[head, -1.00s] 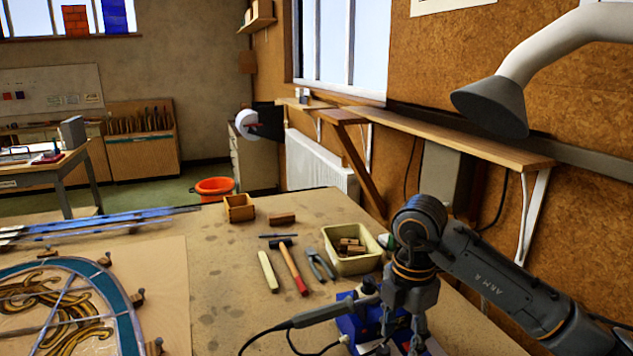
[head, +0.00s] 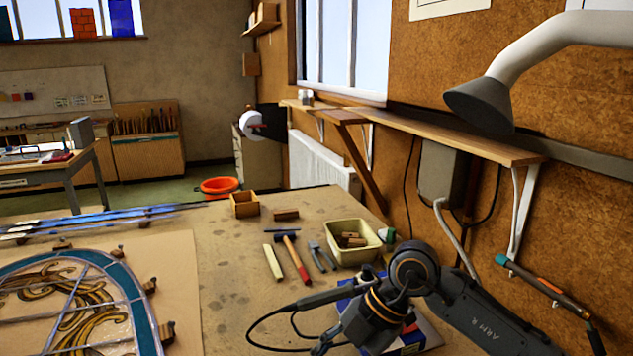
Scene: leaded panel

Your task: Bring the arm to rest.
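My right arm, marked ARM R, comes in from the lower right. Its gripper (head: 362,328) is tilted down and to the left at the bottom edge, low over the front right of the bench. One finger shows at its lower left; the rest is cut off or hidden, so its opening cannot be told. A soldering iron (head: 322,298) with a dark cable lies just left of and behind the gripper, by a blue unit (head: 410,342) partly covered by the arm. Whether gripper and iron touch is unclear. My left gripper is not in view.
The leaded panel (head: 135,310) lies on a board at left. On the bench (head: 225,320) are a hammer (head: 293,262), pliers (head: 318,255), a yellow tub (head: 350,255) of blocks and a wooden box (head: 244,204). A shelf (head: 450,135) and a lamp-like hood (head: 480,105) overhang at right.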

